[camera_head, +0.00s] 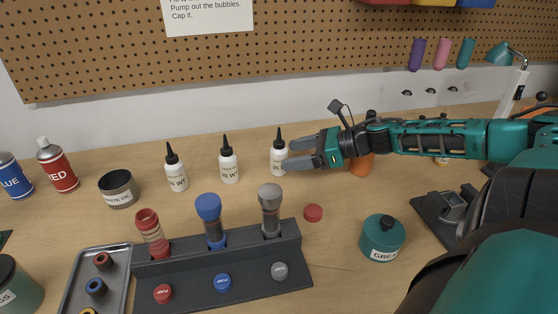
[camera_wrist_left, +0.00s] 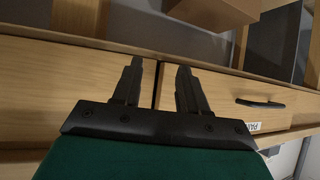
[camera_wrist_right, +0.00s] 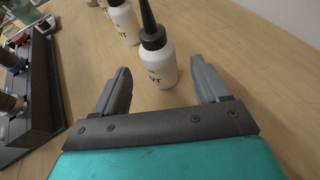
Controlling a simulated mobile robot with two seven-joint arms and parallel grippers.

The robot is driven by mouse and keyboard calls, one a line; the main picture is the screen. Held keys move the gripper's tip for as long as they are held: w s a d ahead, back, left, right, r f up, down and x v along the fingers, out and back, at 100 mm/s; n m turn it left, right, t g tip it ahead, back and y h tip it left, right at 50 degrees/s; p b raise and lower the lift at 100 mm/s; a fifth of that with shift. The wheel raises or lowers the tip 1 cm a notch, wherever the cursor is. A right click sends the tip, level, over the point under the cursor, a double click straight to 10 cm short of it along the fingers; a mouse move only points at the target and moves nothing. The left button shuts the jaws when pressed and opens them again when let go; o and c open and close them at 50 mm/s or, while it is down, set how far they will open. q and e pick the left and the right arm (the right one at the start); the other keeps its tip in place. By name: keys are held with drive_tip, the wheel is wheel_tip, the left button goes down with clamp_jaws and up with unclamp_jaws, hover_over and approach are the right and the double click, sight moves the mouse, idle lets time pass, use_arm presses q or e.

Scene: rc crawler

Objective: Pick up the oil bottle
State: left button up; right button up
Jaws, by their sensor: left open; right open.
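Three white oil bottles with black pointed nozzles stand upright in a row on the bench: a left one (camera_head: 177,172), a middle one (camera_head: 229,166) and a right one (camera_head: 277,157). Their labels end in "WT", and the numbers are hard to read. My right gripper (camera_head: 290,153) is open beside the right bottle, its fingers pointing left at it. In the right wrist view, that bottle (camera_wrist_right: 160,62) stands at the opening between the fingertips (camera_wrist_right: 160,70), with no clear contact. My left gripper (camera_wrist_left: 160,67) is open and empty in front of wooden drawers, outside the head view.
A tin (camera_head: 118,190) and spray cans are at left. A pegboard wall rises behind.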

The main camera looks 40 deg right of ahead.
sight(279, 157)
drive_tip(key=b+x, duration=0.1)
drive_tip(key=b, duration=0.2)
drive_tip(key=b+x, duration=0.2)
drive_tip(key=b, duration=0.1)
drive_tip(key=shift+w+f, duration=0.15)
drive_tip(key=shift+f, duration=0.2)
drive_tip(key=shift+w+a+b, duration=0.15)
drive_tip(key=shift+b, duration=0.4)
drive_tip(key=shift+w+a+f+b, duration=0.15)
drive_tip(key=shift+w+a+b, duration=0.2)
drive_tip(key=shift+b, duration=0.9)
drive_tip(key=shift+w, duration=0.1)
drive_tip(key=c, duration=1.1)
use_arm(q)
wheel_tip(279, 157, down, 7)
drive_tip(key=d, duration=0.2)
drive_tip(key=shift+w+d+r+h, duration=0.2)
drive_tip(key=shift+w+h, duration=0.1)
drive_tip(key=shift+w, duration=0.15)
